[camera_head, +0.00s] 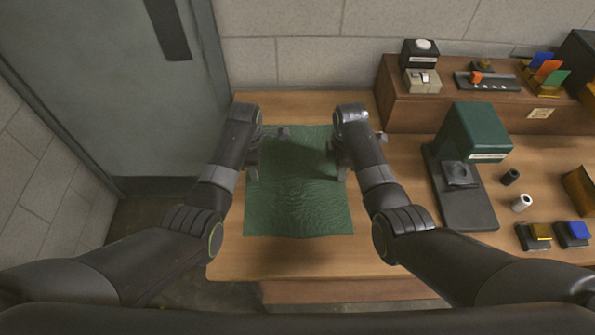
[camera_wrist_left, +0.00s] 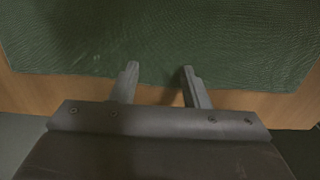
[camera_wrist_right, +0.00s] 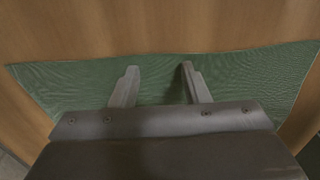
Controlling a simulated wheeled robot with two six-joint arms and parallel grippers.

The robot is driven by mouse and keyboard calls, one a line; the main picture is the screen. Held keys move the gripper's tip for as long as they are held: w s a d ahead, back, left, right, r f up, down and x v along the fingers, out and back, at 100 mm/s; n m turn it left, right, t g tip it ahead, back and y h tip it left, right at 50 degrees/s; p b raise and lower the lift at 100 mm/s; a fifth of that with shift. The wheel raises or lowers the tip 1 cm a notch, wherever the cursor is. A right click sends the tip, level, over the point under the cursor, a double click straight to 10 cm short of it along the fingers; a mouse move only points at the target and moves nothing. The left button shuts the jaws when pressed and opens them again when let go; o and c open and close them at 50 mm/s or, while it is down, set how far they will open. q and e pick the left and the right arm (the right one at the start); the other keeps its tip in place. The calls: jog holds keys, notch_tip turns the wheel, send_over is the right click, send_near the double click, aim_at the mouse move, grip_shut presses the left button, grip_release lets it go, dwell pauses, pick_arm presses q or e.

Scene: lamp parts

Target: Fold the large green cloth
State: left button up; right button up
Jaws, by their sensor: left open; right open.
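The large green cloth (camera_head: 300,195) lies spread on the wooden table in the head view, with fine wrinkles across its surface. My left gripper (camera_head: 267,152) is over its left side, and my right gripper (camera_head: 350,160) is at its right side. In the left wrist view, the cloth (camera_wrist_left: 160,35) fills the upper part, and the open, empty left fingers (camera_wrist_left: 159,70) reach its edge. In the right wrist view, the open right fingers (camera_wrist_right: 160,72) are over a strip of the cloth (camera_wrist_right: 240,75) near its edge. Whether the fingertips touch the cloth cannot be told.
A green-headed machine (camera_head: 475,135) on a dark base stands right of the cloth. Small cylinders (camera_head: 521,203) and trays with yellow and blue pieces (camera_head: 540,232) lie farther right. A wooden shelf (camera_head: 420,108) stands behind. The bare table (camera_head: 300,258) shows in front of the cloth.

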jog(key=shift+s, duration=0.1)
pick_arm(q)
jog(key=shift+f, duration=0.2)
pick_arm(e)
jog(key=shift+f, duration=0.15)
pick_arm(q)
jog(key=shift+r, duration=0.1)
jog(key=shift+c, duration=0.4)
pick_arm(e)
jog(key=shift+c, duration=0.4)
pick_arm(q)
grip_shut()
pick_arm(e)
grip_shut()
